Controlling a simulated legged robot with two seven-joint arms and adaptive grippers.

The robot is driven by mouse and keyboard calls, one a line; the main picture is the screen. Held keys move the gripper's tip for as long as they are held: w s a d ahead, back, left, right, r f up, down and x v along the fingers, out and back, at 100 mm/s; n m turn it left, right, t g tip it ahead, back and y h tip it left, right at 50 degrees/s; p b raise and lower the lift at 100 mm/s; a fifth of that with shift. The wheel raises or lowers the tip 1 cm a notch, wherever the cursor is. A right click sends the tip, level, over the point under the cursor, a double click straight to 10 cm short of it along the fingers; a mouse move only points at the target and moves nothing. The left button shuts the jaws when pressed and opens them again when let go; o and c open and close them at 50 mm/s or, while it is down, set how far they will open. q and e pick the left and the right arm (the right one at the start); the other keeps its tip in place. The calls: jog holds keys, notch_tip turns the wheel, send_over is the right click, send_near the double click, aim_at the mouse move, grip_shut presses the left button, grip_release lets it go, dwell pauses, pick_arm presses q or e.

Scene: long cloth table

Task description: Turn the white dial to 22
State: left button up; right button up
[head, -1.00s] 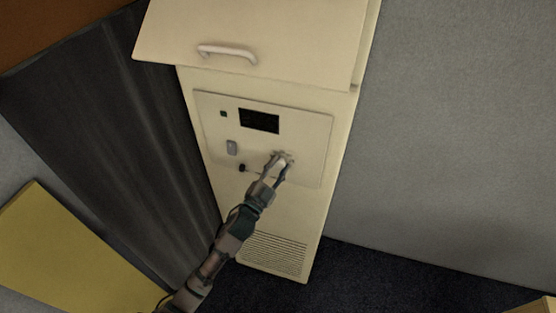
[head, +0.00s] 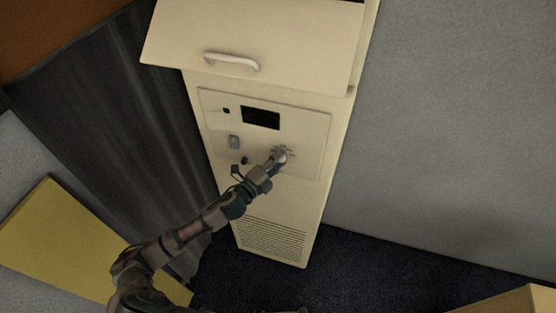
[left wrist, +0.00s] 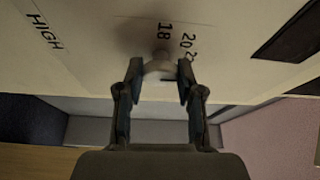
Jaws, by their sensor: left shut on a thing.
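The white dial (left wrist: 160,68) is on the front panel of a cream cabinet. In the left wrist view it sits between the two fingers of my left gripper (left wrist: 160,82), which is shut on it. The printed marks 18, 20 and part of another number show beside the dial, and HIGH is at the far left. In the head view my left gripper (head: 278,158) is at the lower right of the panel (head: 310,140) and covers part of the dial. The dial's pointer cannot be made out. My right gripper is not seen.
The panel also has a dark display (head: 261,117), a grey switch (head: 235,142) and a small black knob (head: 244,160). Above is a cabinet door with a white handle (head: 232,61). A vent (head: 271,240) is below. A yellow board (head: 70,240) lies at the left.

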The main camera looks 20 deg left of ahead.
pick_arm(q)
jog(key=shift+s+f+m+g, duration=0.1)
jog(key=shift+f+m+g, duration=0.2)
jog(key=shift+f, duration=0.05)
dwell(0.3)
jog(key=o, duration=1.1)
jog(key=shift+r, duration=0.1)
jog(key=v, duration=1.1)
jog(key=shift+s+a, duration=0.2)
jog(key=shift+s, duration=0.15)
